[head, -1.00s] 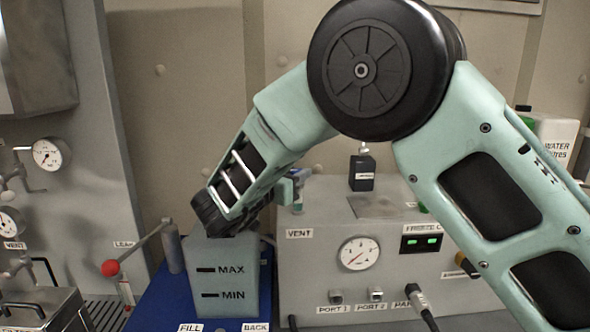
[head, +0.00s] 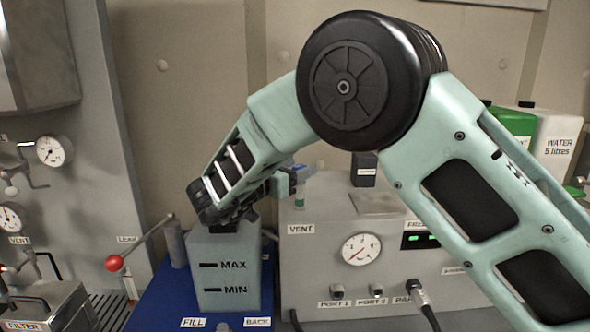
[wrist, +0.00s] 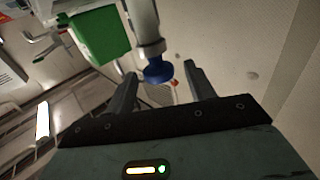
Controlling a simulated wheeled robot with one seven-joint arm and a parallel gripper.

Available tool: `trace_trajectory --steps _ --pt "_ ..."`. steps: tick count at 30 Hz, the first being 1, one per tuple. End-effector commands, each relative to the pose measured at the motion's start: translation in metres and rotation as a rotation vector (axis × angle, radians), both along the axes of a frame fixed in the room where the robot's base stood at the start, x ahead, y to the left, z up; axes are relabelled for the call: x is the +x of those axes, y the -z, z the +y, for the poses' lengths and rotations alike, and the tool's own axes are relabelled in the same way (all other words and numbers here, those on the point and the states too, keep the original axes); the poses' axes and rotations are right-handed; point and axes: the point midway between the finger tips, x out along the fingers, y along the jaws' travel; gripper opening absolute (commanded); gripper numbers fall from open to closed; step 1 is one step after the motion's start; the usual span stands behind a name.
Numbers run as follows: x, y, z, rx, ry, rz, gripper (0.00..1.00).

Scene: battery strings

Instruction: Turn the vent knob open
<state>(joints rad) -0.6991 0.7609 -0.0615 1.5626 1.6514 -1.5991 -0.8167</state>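In the wrist view a blue knob (wrist: 158,72) sits at the end of a grey pipe, between and beyond the fingertips of my gripper (wrist: 161,75). The fingers are apart, with no visible contact on the knob. In the head view a small blue part (head: 300,169) shows above the VENT label (head: 300,229) on the grey box (head: 310,265), beside the end of my arm. My forearm hides most of the gripper there. I cannot tell for certain that this part is the same knob. Another VENT label (head: 19,240) is on the left panel.
A tank (head: 228,268) marked MAX and MIN stands on a blue base (head: 155,308) below my forearm. A gauge (head: 361,249) and plugged cable (head: 421,297) are on the box. Water bottle (head: 556,140) is at right.

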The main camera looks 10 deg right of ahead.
Motion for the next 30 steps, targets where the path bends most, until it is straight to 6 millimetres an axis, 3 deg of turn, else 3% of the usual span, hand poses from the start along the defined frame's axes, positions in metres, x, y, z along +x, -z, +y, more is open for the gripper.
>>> trace_trajectory --steps 7,11,30 --pt "-0.002 0.002 0.003 0.001 -0.002 0.003 0.54" --pt "-0.008 0.004 0.014 0.001 -0.004 0.002 0.54" --pt "-0.083 0.004 0.129 0.002 -0.003 0.0 0.54"
